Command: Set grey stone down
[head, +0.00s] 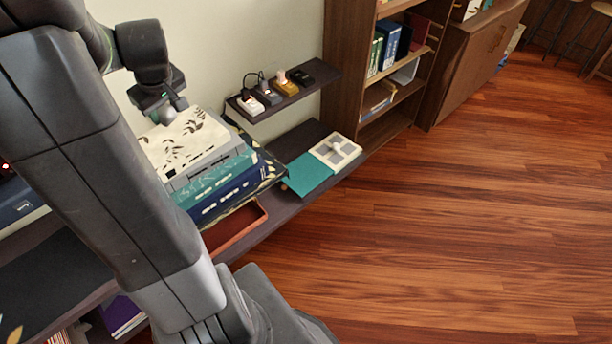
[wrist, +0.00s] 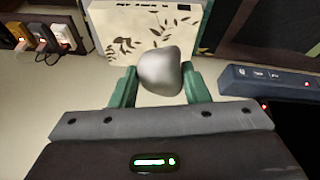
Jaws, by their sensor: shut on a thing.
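The grey stone (wrist: 160,72) is smooth and rounded, and sits between the two green fingers of my gripper (wrist: 160,86) in the wrist view. My gripper is shut on it. In the head view my gripper (head: 166,108) points down over a stack on the low shelf, and the stone is small and hard to make out there. The top of the stack is a cream cover with dark leaves (head: 184,141), also in the wrist view (wrist: 128,22). I cannot tell whether the stone touches this cover.
Below the cover lie a grey item and teal and blue books (head: 216,178). A small shelf with plugged-in chargers (head: 290,97) is behind. The floor is clear.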

